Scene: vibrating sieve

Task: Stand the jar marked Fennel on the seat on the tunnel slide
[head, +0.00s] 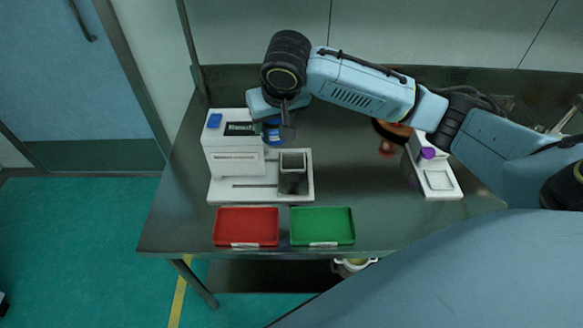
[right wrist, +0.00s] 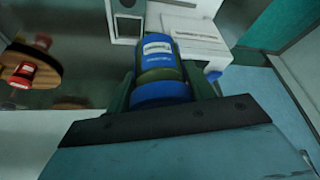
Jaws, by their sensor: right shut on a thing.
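My right gripper (head: 279,130) is shut on a blue jar (head: 271,134) behind the white machine's slide. In the right wrist view the jar (right wrist: 157,62) has a blue band, a white label and an olive lower part, between the two fingers. Its label is too small to read, so I cannot tell if it says Fennel. The white machine (head: 232,158) has a dark display and a blue button. Its slide plate (head: 230,195) carries a dark grey square block (head: 292,173), perhaps the seat; the jar is apart from it. My left gripper is not in view.
A red tray (head: 246,227) and a green tray (head: 322,227) lie along the table's front edge. A second white device (head: 436,180) with a purple part stands right. A round wooden stand (right wrist: 40,62) carries a red jar (right wrist: 22,76). Bare table lies right of the slide.

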